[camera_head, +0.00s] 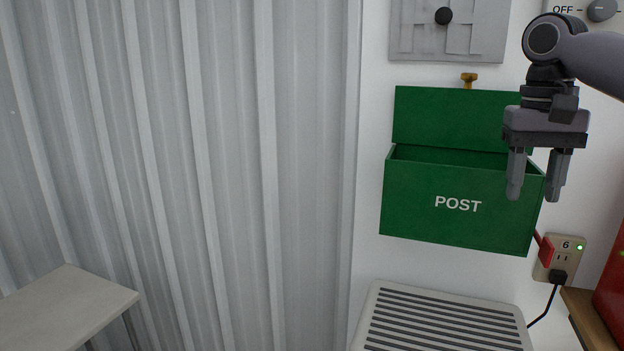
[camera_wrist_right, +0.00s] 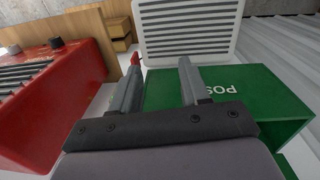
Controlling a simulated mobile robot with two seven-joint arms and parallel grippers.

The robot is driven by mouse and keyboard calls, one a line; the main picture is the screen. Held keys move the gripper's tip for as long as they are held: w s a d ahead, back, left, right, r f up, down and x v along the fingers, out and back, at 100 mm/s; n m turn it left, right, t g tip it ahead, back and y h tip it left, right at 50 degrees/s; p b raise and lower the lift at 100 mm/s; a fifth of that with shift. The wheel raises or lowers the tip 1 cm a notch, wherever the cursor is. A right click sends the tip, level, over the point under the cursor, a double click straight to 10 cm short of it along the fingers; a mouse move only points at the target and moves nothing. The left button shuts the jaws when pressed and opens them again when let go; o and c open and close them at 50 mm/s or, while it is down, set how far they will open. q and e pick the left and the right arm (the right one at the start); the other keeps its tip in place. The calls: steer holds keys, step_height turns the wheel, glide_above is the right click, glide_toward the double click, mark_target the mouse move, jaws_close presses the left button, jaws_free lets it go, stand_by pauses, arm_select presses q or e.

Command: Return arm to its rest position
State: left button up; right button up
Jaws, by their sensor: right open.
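My right arm comes in from the upper right in the head view, and my right gripper (camera_head: 536,188) points down with its fingers apart. It is in front of the right end of a green box marked POST (camera_head: 430,205), whose lid (camera_head: 440,118) stands raised. Nothing shows between the fingers. In the right wrist view the open fingers of my right gripper (camera_wrist_right: 160,85) show beside and over the green post box (camera_wrist_right: 260,95). I cannot tell whether they touch it. My left gripper is not in view.
A white slatted unit (camera_head: 440,318) stands below the box. An outlet (camera_head: 559,258) with a black plug is at right. A red slatted machine (camera_wrist_right: 50,100) shows near wooden blocks. A pale table (camera_head: 65,310) is at lower left, before a corrugated wall (camera_head: 180,150).

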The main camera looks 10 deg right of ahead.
steer(key=w+a+f+n+h, duration=0.1)
steer(key=a+f+n, duration=0.3)
steer(key=a+f, duration=0.5)
steer(key=w+a+f+n+h, duration=0.15)
steer(key=a+f+n, duration=0.3)
steer(key=f, duration=0.75)
steer(key=s+a+f+n+t+y, duration=0.1)
steer(key=s+a+f+n+y, duration=0.4)
steer(key=s+a+f, duration=0.8)
steer(key=s+d+f+m+t+h, duration=0.1)
steer(key=s+d+f+m, duration=0.2)
steer(key=s+d, duration=0.35)
steer(key=s+d+f+m+t+h, duration=0.1)
steer(key=s+d+f+m+t, duration=0.1)
steer(key=s+d+f+m, duration=0.4)
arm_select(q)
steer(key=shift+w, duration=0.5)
arm_select(e)
steer(key=w+a+f+n+t+y, duration=0.2)
steer(key=w+a+f+n+t, duration=0.1)
steer(key=w+a+f+t, duration=0.1)
steer(key=shift+w+f+t, duration=0.8)
steer(key=shift+f+t, duration=0.6)
steer(key=shift+f, duration=0.15)
steer(key=shift+o, duration=0.3)
